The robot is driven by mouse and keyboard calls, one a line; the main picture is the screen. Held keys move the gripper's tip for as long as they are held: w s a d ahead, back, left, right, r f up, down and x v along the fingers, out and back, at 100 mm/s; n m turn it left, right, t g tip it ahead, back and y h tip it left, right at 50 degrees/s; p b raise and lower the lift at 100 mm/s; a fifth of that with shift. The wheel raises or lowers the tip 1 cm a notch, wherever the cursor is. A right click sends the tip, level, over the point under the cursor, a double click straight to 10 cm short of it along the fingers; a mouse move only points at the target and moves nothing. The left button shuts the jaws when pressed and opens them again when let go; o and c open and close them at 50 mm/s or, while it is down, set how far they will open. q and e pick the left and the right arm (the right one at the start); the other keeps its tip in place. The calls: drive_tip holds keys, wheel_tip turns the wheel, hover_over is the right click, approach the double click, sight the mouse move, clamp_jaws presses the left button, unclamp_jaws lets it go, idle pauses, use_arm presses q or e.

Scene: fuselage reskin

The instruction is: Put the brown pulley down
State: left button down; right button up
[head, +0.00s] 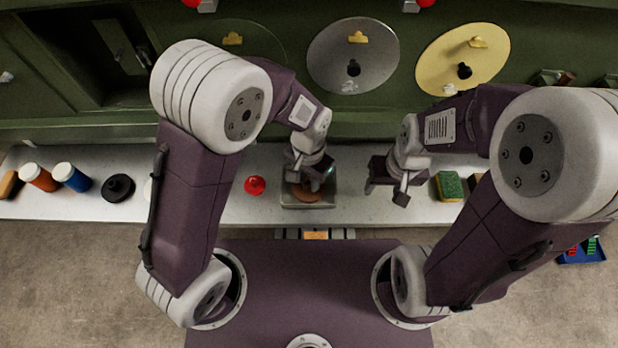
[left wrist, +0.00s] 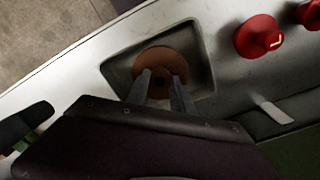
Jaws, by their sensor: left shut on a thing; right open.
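The brown pulley (head: 304,195) is a round disc in a shallow rectangular recess (head: 326,205) of the pale bench. It also shows in the left wrist view (left wrist: 160,58), inside the recess (left wrist: 112,68). My left gripper (head: 314,180) points down at it and is shut on it; in the left wrist view its two fingers (left wrist: 161,84) are at the pulley's middle. The fingers hide part of the pulley, so I cannot tell whether it touches the recess floor. My right gripper (head: 386,190) is open and empty over the bench to the right.
A red knob (head: 255,185) stands left of the recess. Further left are a black round piece (head: 117,188) and blue and orange bottles (head: 70,177). A green sponge (head: 449,186) lies right of my right gripper. Grey (head: 340,55) and yellow (head: 478,55) discs are on the green panel behind.

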use_arm(q)
drive_tip(key=c, duration=1.1)
unclamp_jaws()
wheel_tip(320, 180, up, 12)
drive_tip(key=shift+r, duration=0.1)
drive_tip(key=s+a+f+n, duration=0.1)
drive_tip(key=a+f+n, duration=0.1)
drive_tip(key=a, duration=0.4)
drive_tip(key=s+a+f+n, duration=0.2)
drive_tip(key=a+n, duration=0.1)
drive_tip(key=a, duration=0.2)
drive_tip(key=s+a+f+n+t, duration=0.1)
drive_tip(key=a+f+n, duration=0.1)
drive_tip(key=a, duration=0.4)
drive_tip(key=shift+s+a+f+n, duration=0.35)
drive_tip(key=shift+s+n, duration=0.05)
